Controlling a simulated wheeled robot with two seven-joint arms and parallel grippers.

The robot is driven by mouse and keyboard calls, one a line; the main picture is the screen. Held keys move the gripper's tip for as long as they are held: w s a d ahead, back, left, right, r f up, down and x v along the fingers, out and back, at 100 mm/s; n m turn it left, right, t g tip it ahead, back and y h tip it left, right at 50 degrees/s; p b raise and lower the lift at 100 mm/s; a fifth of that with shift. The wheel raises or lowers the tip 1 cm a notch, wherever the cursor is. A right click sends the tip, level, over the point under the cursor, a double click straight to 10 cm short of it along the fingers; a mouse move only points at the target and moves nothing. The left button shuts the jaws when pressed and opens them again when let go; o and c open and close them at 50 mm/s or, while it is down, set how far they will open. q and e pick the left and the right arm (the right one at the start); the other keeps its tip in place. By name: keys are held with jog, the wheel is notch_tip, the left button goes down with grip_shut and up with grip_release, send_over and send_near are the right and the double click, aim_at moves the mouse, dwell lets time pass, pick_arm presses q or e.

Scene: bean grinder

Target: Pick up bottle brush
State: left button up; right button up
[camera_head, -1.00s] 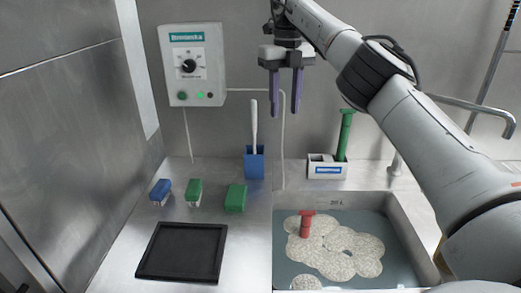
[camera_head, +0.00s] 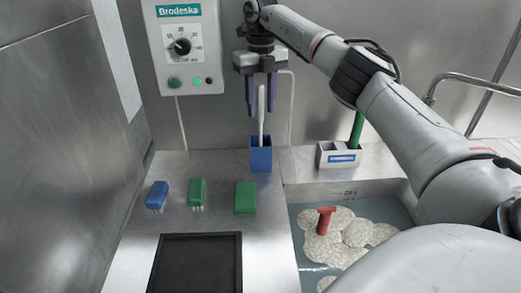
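A white-handled brush (camera_head: 261,125) stands upright in a blue holder (camera_head: 260,158) on the steel counter near the back wall. Its head is hidden in the holder. My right gripper (camera_head: 261,108) points down with its purple fingers apart, one on each side of the upper handle in the picture. I cannot tell whether either finger touches it. A green-handled tool (camera_head: 356,130) stands in a white holder (camera_head: 338,156) to the right, partly behind my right arm; its lower end is hidden. My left gripper is out of view.
Blue (camera_head: 157,195) and green (camera_head: 197,192) brushes and a green block (camera_head: 245,198) lie on the counter. A black tray (camera_head: 197,237) is in front. A water-filled sink (camera_head: 310,240) holds a red object (camera_head: 325,220). A control box (camera_head: 185,50) hangs on the wall.

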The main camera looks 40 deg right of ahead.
jog(key=shift+f, duration=0.95)
grip_shut()
jog(key=shift+r, duration=0.15)
